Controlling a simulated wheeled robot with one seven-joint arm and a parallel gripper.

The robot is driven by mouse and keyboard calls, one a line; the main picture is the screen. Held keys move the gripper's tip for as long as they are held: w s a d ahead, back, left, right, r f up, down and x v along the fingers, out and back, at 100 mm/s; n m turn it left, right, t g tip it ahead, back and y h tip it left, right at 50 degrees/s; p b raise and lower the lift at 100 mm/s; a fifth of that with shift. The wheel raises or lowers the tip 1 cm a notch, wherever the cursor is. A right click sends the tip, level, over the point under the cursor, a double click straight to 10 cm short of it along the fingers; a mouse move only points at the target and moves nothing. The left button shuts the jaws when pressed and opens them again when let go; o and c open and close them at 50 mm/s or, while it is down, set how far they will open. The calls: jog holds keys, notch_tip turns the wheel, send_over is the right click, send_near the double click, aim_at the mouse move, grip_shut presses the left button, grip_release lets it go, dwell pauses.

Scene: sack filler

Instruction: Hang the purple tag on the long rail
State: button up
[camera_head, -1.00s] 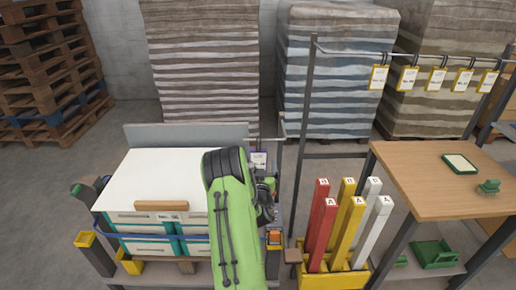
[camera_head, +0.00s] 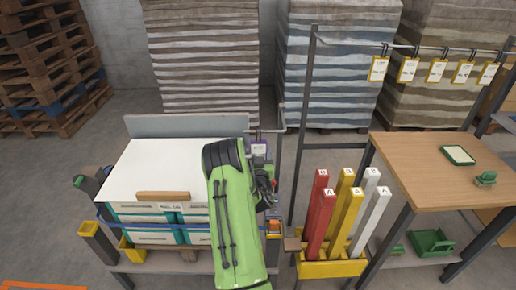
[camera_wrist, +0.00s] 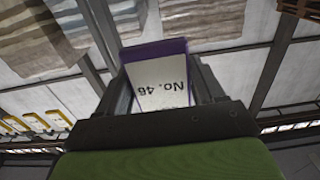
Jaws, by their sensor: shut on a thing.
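The purple tag (camera_head: 259,148) has a white face, and in the wrist view (camera_wrist: 161,82) it reads "No. 46" upside down. My gripper (camera_wrist: 160,68) is shut on it, with one dark finger at each side. In the head view my gripper (camera_head: 266,178) is partly hidden behind my green arm, above the right end of the packing bench. The long rail (camera_head: 350,43) runs across the upper right, well to the right of the tag and apart from it. Several yellow-framed tags (camera_head: 408,70) hang on its right part; its left part is bare.
A short rail (camera_head: 264,131) shows just behind the purple tag. Upright red, yellow and white bars (camera_head: 345,215) stand in a yellow holder below the long rail. A wooden table (camera_head: 420,180) stands at right. Stacked sacks (camera_head: 330,75) are behind the rail.

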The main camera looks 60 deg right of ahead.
dwell(0.4)
jog(key=shift+r+p, duration=1.2)
jog(key=shift+r, duration=0.25)
jog(key=shift+s+a+f+b, duration=0.1)
jog(key=shift+a+b, duration=0.05)
jog(key=shift+b, duration=0.15)
jog(key=b+v, duration=0.7)
jog(key=v, duration=0.2)
jog(key=shift+s+a+b, duration=0.15)
jog(key=shift+a+b, duration=0.2)
